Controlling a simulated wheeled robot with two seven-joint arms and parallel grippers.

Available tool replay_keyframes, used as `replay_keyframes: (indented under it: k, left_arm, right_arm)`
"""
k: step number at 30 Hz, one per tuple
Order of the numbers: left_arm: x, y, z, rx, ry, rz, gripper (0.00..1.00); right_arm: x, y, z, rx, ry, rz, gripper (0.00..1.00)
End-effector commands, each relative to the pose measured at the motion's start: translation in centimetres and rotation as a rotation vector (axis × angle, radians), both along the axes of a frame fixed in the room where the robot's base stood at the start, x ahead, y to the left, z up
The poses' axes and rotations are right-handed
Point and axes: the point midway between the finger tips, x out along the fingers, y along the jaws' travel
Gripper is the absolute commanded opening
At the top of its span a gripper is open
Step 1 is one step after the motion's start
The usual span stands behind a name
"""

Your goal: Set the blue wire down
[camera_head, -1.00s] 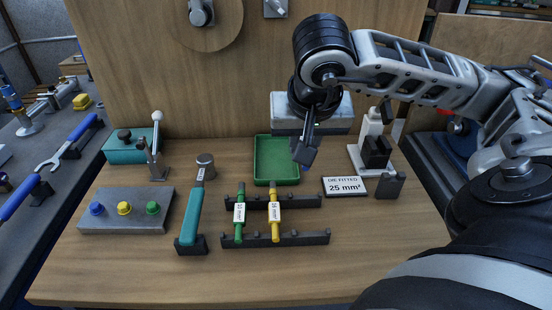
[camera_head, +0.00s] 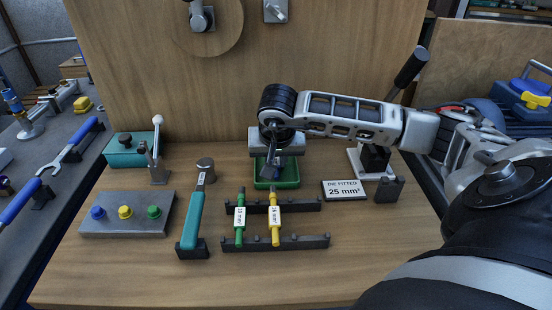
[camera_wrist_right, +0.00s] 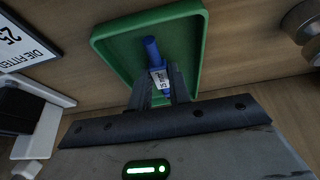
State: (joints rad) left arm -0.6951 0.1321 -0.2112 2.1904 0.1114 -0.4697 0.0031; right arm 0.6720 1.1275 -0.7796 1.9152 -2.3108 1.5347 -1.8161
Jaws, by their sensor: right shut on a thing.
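The blue wire (camera_wrist_right: 152,49) shows in the right wrist view with a white label on it. My right gripper (camera_wrist_right: 163,85) is shut on it at the label. The wire lies over the inside of the green tray (camera_wrist_right: 193,60); I cannot tell whether it touches the tray floor. In the head view my right gripper (camera_head: 272,170) is down at the green tray (camera_head: 289,183), and my arm hides the tray's back part. The wire is hard to make out there. My left gripper is not in view.
A rack (camera_head: 290,241) in front of the tray holds a green wire (camera_head: 239,222) and a yellow wire (camera_head: 274,220). A "25 mm²" sign (camera_head: 345,190) lies right of the tray. The front of the table is clear.

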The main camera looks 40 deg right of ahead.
Motion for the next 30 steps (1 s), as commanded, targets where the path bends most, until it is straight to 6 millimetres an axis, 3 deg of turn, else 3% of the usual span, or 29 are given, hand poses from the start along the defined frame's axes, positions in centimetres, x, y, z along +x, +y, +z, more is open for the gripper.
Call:
replay_keyframes:
  k: [11, 12, 14, 23, 30]
  left_arm:
    - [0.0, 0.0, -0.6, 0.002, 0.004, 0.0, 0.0]
    - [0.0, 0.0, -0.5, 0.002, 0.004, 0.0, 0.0]
    - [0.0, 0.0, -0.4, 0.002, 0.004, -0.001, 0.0]
    - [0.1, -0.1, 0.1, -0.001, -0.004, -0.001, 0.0]
    - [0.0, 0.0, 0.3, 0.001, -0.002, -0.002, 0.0]
  right_arm:
    - [0.0, 0.0, -0.7, 0.0, -0.003, 0.0, 0.0]
    - [0.0, 0.0, -0.6, 0.0, -0.003, 0.0, 0.25]
    - [0.0, 0.0, -0.6, 0.0, -0.002, -0.001, 0.41]
    - [0.0, 0.0, -0.4, 0.0, -0.002, -0.001, 0.41]
    - [-0.7, 0.7, 2.4, 0.0, -0.007, 0.003, 0.41]
